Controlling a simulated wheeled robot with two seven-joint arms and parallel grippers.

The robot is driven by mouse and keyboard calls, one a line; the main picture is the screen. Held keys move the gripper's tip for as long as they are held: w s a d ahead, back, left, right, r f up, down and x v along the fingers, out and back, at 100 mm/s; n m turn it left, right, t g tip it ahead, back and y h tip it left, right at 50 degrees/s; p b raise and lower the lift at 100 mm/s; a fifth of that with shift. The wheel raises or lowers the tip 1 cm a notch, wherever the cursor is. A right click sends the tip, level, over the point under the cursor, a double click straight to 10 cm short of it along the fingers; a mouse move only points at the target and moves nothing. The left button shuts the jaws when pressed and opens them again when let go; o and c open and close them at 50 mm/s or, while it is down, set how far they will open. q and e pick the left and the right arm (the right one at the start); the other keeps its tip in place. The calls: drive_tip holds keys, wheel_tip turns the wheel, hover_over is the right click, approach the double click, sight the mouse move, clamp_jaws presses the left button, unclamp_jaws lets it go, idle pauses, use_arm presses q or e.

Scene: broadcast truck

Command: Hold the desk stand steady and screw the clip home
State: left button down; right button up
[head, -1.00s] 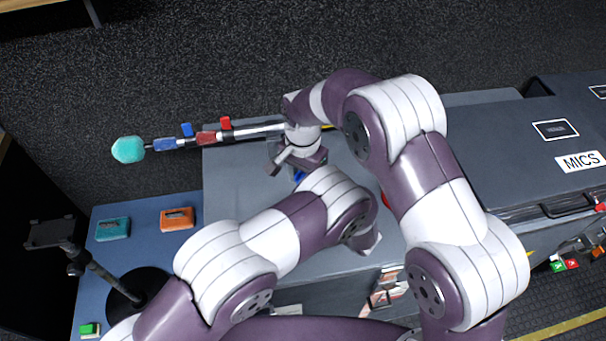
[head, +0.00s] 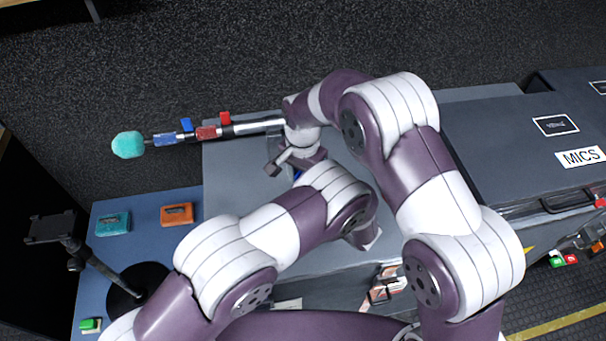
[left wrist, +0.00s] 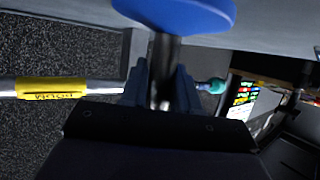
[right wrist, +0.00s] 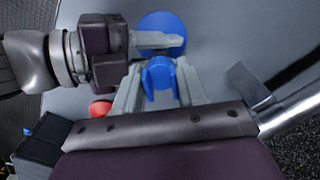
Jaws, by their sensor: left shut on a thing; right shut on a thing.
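The desk stand's round blue base (right wrist: 162,30) sits on the grey case top, and its dark post (left wrist: 166,62) rises from it. My left gripper (left wrist: 160,88) is shut on the post just off the base; the head view hides it behind my own arm. The blue clip (right wrist: 160,76) is between the fingers of my right gripper (right wrist: 158,88), which is shut on it, over the base. My right gripper also shows in the head view (head: 290,166), with only a bit of blue below it. The joint between clip and post is hidden, so how far it is screwed cannot be told.
A boom pole with a teal foam tip (head: 128,144) lies along the case's far edge, close to my right gripper. A teal box (head: 113,224) and an orange box (head: 177,214) sit on the blue surface at left. The MICS case (head: 545,150) stands right.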

drive_tip(key=shift+f, duration=0.55)
drive_tip(key=m, duration=0.6)
drive_tip(key=shift+w+a+m, duration=0.1)
drive_tip(key=shift+w+m, duration=0.05)
drive_tip(key=shift+m, duration=0.15)
drive_tip(key=m, duration=0.4)
drive_tip(key=shift+w, duration=0.1)
drive_tip(key=m, duration=0.4)
drive_tip(key=shift+w, duration=0.1)
drive_tip(key=m, duration=0.3)
drive_tip(key=shift+w, duration=0.1)
drive_tip(key=m, duration=0.5)
drive_tip(key=shift+w+m, duration=0.1)
drive_tip(key=shift+m, duration=0.2)
drive_tip(key=o, duration=1)
